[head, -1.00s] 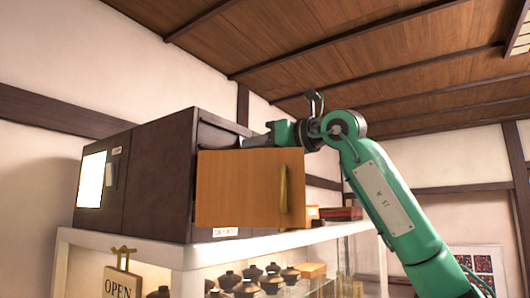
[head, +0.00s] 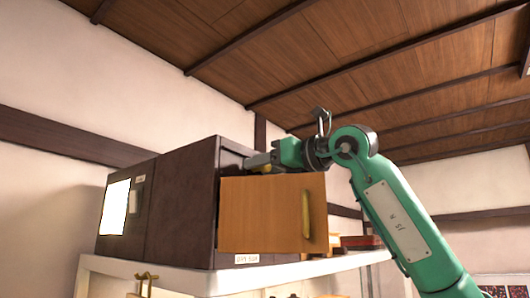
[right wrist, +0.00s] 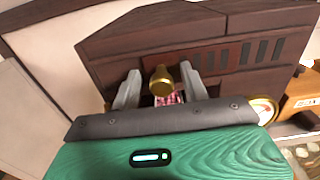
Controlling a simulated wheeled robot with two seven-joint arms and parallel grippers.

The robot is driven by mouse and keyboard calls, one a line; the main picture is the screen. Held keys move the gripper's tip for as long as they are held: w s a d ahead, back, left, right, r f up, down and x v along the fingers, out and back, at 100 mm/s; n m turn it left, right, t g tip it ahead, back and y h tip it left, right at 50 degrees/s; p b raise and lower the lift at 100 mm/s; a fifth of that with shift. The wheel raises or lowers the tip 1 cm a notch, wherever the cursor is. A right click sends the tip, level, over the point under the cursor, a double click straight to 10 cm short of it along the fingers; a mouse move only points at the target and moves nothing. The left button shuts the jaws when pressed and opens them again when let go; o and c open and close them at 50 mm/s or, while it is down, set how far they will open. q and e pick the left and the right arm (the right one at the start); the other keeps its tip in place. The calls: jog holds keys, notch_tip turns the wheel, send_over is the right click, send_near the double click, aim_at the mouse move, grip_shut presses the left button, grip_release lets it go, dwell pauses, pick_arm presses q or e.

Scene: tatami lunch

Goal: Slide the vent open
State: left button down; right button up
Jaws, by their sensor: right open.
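A dark cabinet (head: 180,200) stands on a white-topped counter, its orange wooden door (head: 265,212) swung open with a brass handle. My right gripper (head: 258,160) reaches in over the door's top edge at the cabinet's front side. In the right wrist view the open right gripper (right wrist: 160,70) has one finger on each side of a round brass knob (right wrist: 161,84). Behind it is a dark wooden panel with a row of vent slots (right wrist: 235,53). I cannot tell whether the fingers touch the knob. My left gripper is not in view.
The white counter top (head: 205,279) runs under the cabinet. Stacked boxes (head: 360,242) stand right of the door. A round dial (right wrist: 263,109) and an orange wooden part (right wrist: 302,95) are at the right in the wrist view. The space above the cabinet is clear.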

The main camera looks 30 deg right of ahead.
notch_tip(320, 180, up, 8)
jog(key=shift+a+r, duration=0.1)
jog(key=shift+r, duration=0.15)
notch_tip(320, 180, up, 11)
jog(key=p, duration=0.3)
jog(key=shift+r, duration=0.2)
jog(key=shift+c, duration=0.2)
